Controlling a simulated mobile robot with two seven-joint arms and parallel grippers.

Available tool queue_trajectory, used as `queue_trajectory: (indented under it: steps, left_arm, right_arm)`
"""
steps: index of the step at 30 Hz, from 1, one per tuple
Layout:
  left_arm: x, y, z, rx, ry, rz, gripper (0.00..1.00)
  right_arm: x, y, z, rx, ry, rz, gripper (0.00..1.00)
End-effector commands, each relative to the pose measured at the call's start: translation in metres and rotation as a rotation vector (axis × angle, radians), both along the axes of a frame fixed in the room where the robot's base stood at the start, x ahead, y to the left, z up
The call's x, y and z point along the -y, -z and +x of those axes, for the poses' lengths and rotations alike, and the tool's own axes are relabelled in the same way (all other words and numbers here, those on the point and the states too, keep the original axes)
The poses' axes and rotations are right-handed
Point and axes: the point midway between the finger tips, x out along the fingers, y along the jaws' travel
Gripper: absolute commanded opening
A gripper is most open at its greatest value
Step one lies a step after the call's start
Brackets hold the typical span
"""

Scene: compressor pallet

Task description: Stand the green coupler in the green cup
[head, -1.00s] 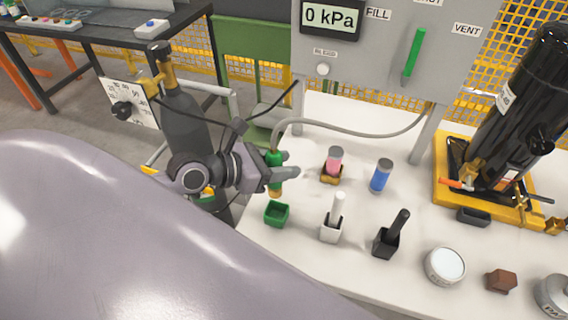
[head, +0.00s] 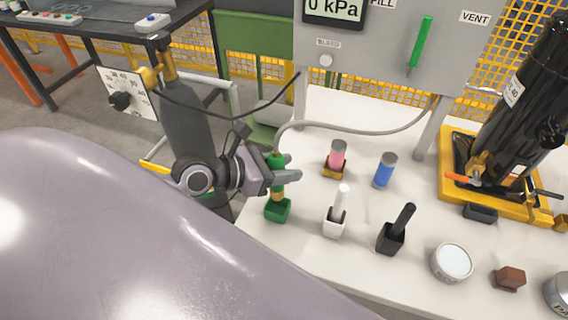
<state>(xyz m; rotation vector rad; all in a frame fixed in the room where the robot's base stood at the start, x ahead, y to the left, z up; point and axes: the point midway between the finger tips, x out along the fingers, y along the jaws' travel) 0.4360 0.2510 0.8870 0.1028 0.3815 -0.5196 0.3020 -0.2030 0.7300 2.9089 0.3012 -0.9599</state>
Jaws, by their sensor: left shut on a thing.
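The green coupler (head: 276,162), with a brass lower end and a grey hose at its top, is upright in my left gripper (head: 286,175). The gripper is shut on it from the left. The green cup (head: 277,211) stands on the white table directly under the coupler. The coupler's brass end reaches the cup's mouth and seems to be at or just inside it. How deep it sits is hidden by the cup's wall. My right gripper is not in view.
Near the cup are a white cup with a white stick (head: 336,220), a black cup with a black stick (head: 393,236), a pink piece in a yellow holder (head: 337,158) and a blue cylinder (head: 384,170). A grey hose (head: 360,128) arches behind. A gas bottle (head: 182,120) stands left.

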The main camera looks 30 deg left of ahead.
Motion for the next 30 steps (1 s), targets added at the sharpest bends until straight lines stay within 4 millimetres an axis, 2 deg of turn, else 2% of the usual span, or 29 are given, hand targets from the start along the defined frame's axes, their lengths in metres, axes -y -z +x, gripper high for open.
queue_trajectory:
  steps: [1,18,30]
  left_arm:
    - [0.0,0.007,0.0,0.001,0.0,-0.002,0.01]
    - [0.0,0.051,0.0,0.001,0.0,-0.002,0.01]
    - [0.0,0.061,0.0,0.001,0.0,-0.002,0.01]
  right_arm:
    - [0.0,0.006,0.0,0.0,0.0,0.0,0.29]
    - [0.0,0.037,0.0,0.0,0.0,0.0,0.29]
    - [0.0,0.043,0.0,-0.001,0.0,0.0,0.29]
